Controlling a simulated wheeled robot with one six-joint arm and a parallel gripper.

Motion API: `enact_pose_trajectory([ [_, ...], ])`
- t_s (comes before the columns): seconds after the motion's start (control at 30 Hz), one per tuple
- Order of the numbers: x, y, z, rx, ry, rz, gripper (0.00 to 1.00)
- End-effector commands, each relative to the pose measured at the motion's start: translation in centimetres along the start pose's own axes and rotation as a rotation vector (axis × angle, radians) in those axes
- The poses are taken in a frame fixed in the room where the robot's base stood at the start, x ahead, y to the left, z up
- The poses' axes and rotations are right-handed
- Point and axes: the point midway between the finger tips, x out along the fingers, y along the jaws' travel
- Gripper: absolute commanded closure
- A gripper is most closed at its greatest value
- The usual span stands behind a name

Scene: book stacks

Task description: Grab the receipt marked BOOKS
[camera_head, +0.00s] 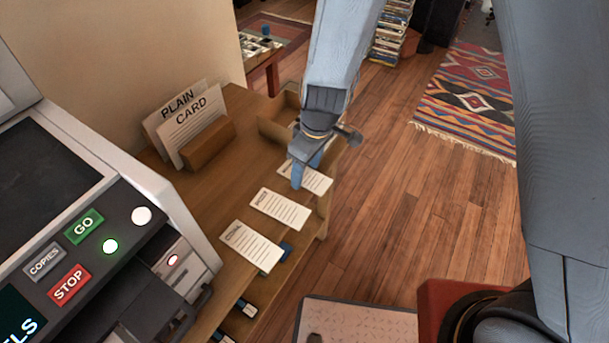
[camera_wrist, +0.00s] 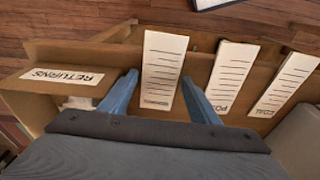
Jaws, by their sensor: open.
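Three white receipts with printed lines lie in a row on the wooden table. The farthest receipt (camera_head: 318,182) is partly hidden by my gripper (camera_head: 303,168) in the head view; its heading is too small to read surely, so I cannot confirm it says BOOKS. In the wrist view this receipt (camera_wrist: 164,62) lies between the open blue fingers of my gripper (camera_wrist: 160,80), one on each side. I cannot tell the height gap. The middle receipt (camera_head: 279,209) shows a heading starting "PO" in the wrist view (camera_wrist: 233,77).
A wooden tray labelled RETURNS (camera_wrist: 62,76) stands left of the receipts in the wrist view. A holder (camera_head: 208,146) with PLAIN and CARD sheets (camera_head: 199,130) stands behind. A copier (camera_head: 108,205) fills the left. Open floor (camera_head: 400,190) lies to the right.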

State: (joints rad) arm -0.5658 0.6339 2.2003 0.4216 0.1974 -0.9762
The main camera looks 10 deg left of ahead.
Motion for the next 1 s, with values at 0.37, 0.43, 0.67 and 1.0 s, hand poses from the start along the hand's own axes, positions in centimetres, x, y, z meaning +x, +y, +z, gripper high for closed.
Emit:
enact_pose_trajectory([
  [0.37, 0.0, 0.0, 0.0, 0.0, 0.0, 0.0, 0.75],
  [0.43, 0.0, 0.0, 0.0, 0.0, 0.0, 0.0, 0.75],
  [0.67, -1.8, 0.1, -0.4, -0.001, 0.004, 0.002, 0.75],
  [1.0, -7.7, 0.1, -1.2, -0.001, 0.003, 0.002, 0.75],
])
